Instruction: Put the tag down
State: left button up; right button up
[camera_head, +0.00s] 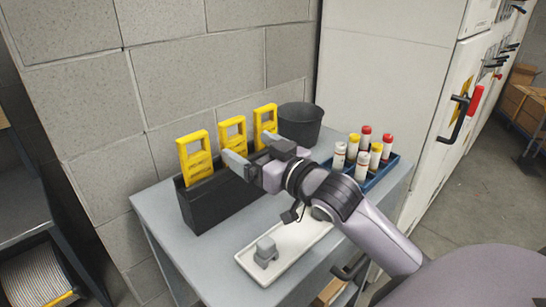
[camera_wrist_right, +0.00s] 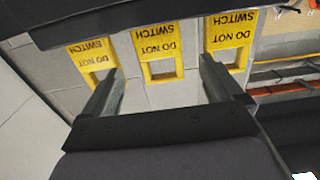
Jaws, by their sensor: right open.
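Three yellow tags stand upright in a black holder (camera_head: 222,207) on the grey table: the left tag (camera_head: 187,155), the middle tag (camera_head: 223,128) and the right tag (camera_head: 258,121). My right gripper (camera_head: 253,153) is open and empty at the holder's right part, covering the lower right tag. In the right wrist view the tags appear upside down with "DO NOT SWITCH" lettering. The middle one (camera_wrist_right: 146,52) shows beyond and between the open fingers (camera_wrist_right: 162,72), apart from them. My left gripper is not in view.
A white tray (camera_head: 288,262) with a small grey block-like object (camera_head: 266,250) lies at the table's front. A blue rack (camera_head: 377,181) of several capped tubes stands right, and a black bin (camera_head: 300,124) behind. A block wall backs the table; white cabinets (camera_head: 385,90) stand right.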

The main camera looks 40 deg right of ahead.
jog(key=shift+s+d, duration=0.2)
jog(key=shift+s, duration=1.25)
jog(key=shift+s+d, duration=0.2)
jog(key=shift+s, duration=1.2)
